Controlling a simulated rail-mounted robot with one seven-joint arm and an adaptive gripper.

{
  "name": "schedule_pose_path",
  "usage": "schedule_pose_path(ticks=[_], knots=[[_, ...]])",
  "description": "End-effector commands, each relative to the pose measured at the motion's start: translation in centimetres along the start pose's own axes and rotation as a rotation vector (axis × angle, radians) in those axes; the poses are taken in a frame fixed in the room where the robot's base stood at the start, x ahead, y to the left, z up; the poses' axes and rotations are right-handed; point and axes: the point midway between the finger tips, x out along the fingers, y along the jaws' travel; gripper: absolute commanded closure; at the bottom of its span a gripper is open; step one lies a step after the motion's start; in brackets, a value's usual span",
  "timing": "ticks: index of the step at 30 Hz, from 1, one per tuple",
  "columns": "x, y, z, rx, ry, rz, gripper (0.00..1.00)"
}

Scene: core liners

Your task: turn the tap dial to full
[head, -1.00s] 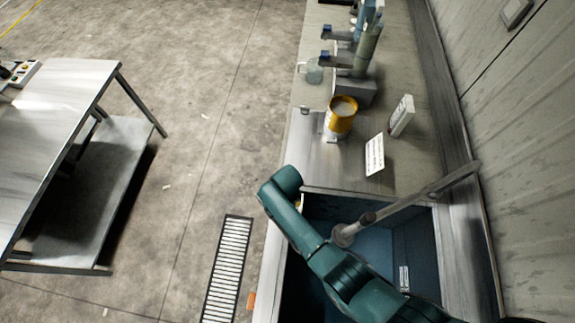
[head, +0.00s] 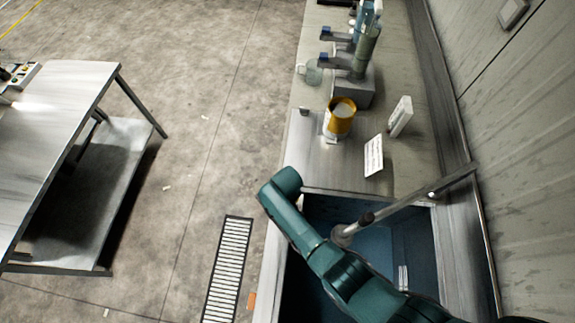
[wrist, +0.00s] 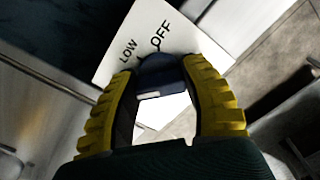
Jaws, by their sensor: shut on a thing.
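The tap dial (wrist: 160,78) is a dark blue knob with a small white bar, in front of a white plate (wrist: 120,55) in the wrist view. The plate reads LOW and OFF, with a dark tick near OFF; other markings are hidden behind my fingers. My gripper (wrist: 163,68) has ribbed yellow fingers, one on each side of the dial, and is shut on it. In the head view my teal arm reaches over the sink's front edge; the gripper and dial are hidden there.
A grey pipe (head: 400,205) slants across the blue sink basin (head: 385,240). A metal table (head: 60,105) stands left across open floor.

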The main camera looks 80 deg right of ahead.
Motion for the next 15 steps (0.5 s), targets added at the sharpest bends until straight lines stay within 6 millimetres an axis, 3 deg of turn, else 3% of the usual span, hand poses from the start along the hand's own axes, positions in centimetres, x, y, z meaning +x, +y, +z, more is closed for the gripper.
schedule_pose_path(ticks=[7,8,12,15], knots=[[0.29,-0.05,0.25,-0.001,-0.005,-0.001,0.91],[0.29,-0.05,0.25,-0.001,-0.005,-0.001,0.53],[0.2,-0.04,0.18,0.0,-0.004,-0.001,0.26],[0.13,-0.03,0.12,0.0,-0.002,-0.001,0.26]])
